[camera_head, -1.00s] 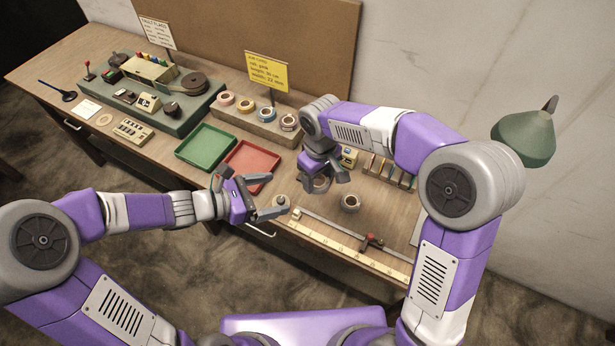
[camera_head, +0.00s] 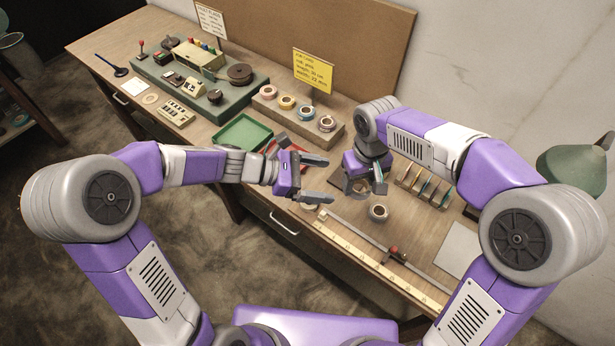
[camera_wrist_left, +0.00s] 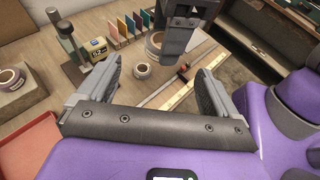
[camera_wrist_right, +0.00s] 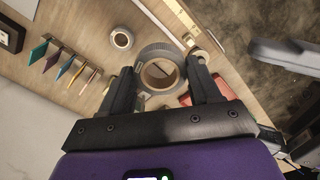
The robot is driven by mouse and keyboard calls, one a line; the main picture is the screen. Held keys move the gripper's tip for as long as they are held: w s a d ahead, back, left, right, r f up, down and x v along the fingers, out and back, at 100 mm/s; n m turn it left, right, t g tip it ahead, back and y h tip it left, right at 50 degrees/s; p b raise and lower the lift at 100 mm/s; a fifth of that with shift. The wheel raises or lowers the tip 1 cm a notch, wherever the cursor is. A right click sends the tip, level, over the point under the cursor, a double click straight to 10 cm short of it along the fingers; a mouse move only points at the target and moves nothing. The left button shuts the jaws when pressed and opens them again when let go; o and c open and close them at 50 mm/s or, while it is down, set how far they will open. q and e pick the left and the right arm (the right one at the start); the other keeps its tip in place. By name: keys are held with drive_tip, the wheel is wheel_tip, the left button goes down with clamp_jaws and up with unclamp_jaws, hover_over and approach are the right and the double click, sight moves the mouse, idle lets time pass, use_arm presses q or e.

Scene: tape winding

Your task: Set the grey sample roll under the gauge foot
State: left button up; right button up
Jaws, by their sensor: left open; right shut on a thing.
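My right gripper (camera_head: 366,186) is shut on a grey-rimmed roll with a brown core (camera_wrist_right: 160,73), held above the bench. The roll also shows in the left wrist view (camera_wrist_left: 156,43), below the right jaws. My left gripper (camera_wrist_left: 155,82) is open and empty, left of the right gripper in the head view (camera_head: 325,178). In the left wrist view a dark upright post on a base (camera_wrist_left: 72,42), beside a yellow display box (camera_wrist_left: 96,50), looks like the gauge. Its foot is not clear, and my right arm seems to hide it in the head view.
Another roll (camera_head: 378,212) lies loose on the bench near a long ruler (camera_head: 385,262) with a red-marked slider (camera_head: 393,252). Coloured upright cards (camera_head: 425,185) stand behind. A green tray (camera_head: 243,131) and several rolls on a block (camera_head: 300,112) lie left.

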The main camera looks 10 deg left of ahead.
use_arm(q)
drive_tip(key=x, duration=0.8)
drive_tip(key=shift+d+f, duration=0.15)
drive_tip(key=shift+d, duration=0.2)
drive_tip(key=shift+c, duration=0.4)
drive_tip(key=shift+w, duration=0.1)
drive_tip(key=c, duration=1)
use_arm(e)
drive_tip(key=o, duration=0.9)
use_arm(q)
drive_tip(key=shift+w+a, duration=0.1)
use_arm(e)
drive_tip(key=shift+o, duration=0.9)
drive_tip(key=shift+s, duration=0.1)
drive_tip(key=shift+a, duration=0.1)
